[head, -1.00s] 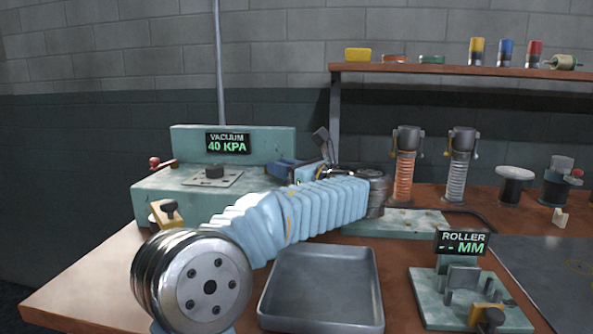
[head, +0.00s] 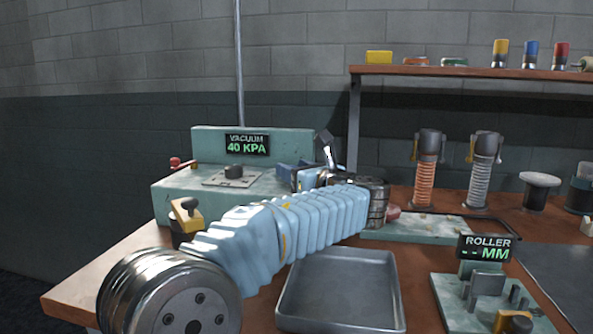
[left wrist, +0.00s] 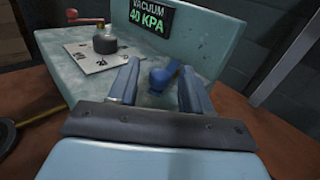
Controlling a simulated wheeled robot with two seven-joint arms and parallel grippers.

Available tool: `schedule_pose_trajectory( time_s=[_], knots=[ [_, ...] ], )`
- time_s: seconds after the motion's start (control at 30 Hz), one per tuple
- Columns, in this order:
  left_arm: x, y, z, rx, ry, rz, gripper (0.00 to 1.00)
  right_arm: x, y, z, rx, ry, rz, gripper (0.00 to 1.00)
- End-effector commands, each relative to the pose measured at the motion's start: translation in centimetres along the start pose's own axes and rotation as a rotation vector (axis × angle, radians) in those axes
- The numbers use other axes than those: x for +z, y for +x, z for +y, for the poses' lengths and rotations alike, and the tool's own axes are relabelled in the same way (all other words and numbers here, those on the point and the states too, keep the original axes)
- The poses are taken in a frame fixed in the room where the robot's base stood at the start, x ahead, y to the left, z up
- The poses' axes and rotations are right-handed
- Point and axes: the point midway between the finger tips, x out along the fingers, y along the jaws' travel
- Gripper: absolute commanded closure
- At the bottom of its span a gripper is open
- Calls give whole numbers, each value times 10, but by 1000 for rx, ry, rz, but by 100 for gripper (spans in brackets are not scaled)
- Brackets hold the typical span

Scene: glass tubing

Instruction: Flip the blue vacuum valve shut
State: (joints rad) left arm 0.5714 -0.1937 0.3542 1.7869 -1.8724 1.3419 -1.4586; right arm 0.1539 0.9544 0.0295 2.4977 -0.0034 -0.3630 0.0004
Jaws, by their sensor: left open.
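The blue vacuum valve (left wrist: 166,76) shows in the left wrist view at the edge of the green vacuum station (left wrist: 215,40). Its rounded blue body and short slanted handle lie between the fingers of my left gripper (left wrist: 160,66). The gripper is open, with one finger on each side of the valve; I cannot tell if either touches it. In the head view my left gripper (head: 296,174) is at the right end of the station (head: 205,140), and the valve cannot be told apart from the fingers. The station's display (head: 247,144) reads VACUUM 40 KPA. My right gripper is not in view.
A dark knob (head: 234,171) on a scale plate and a red handle (head: 178,163) are on the station's left. A grey tray (head: 340,285) lies below my left arm. The roller station (head: 485,300) stands at right, burners (head: 425,170) behind it.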

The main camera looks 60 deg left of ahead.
Motion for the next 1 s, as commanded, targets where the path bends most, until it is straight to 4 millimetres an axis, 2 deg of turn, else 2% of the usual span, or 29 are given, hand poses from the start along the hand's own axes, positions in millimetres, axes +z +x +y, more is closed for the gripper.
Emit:
schedule_pose_trajectory(
  time_s=[0.13,0.23,0.5,0.7,0.83,1.0],
  knots=[
    [0,-6,-1,-2,-1,0,51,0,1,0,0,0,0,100],
    [-1,-20,-1,-4,-2,0,51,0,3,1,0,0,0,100],
    [-1,-86,-1,-5,0,-1,51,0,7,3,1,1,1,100],
    [0,-124,-1,-4,1,0,51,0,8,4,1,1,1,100],
    [0,-135,0,-1,0,0,51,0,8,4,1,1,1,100],
    [0,-139,0,0,0,0,51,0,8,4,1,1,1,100]
  ],
)
